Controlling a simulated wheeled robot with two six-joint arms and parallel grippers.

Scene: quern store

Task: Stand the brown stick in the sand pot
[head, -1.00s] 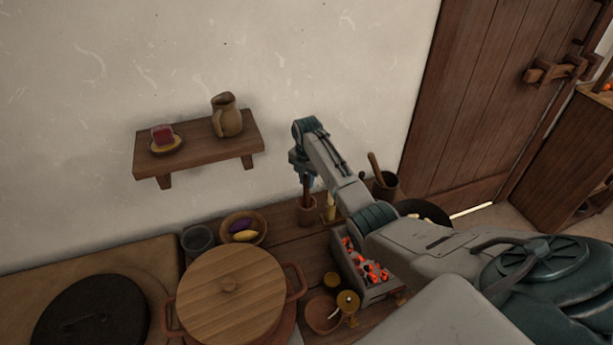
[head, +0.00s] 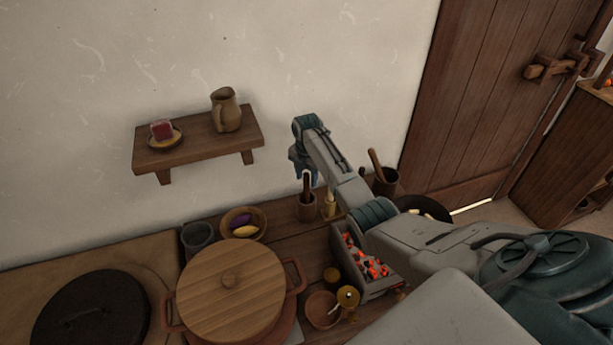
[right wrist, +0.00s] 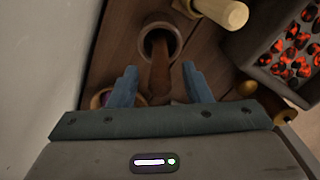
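The brown stick (head: 306,184) stands in the sand pot (head: 307,210), a small brown round pot near the wall. In the right wrist view the stick (right wrist: 160,72) has its lower end inside the mouth of the pot (right wrist: 171,27); the sand is too dark to make out. My right gripper (head: 303,171) is above the pot, at the stick's upper end. In the right wrist view its two fingers (right wrist: 159,86) are spread, one on each side of the stick, with gaps showing. My left gripper is not in view.
A pale candle (head: 330,205) stands close right of the pot. A trough of glowing embers (head: 338,245) is in front, under my right arm. A bowl (head: 262,236) with purple and yellow things is to the left. A wall shelf (head: 200,146) holds a jug (head: 226,112).

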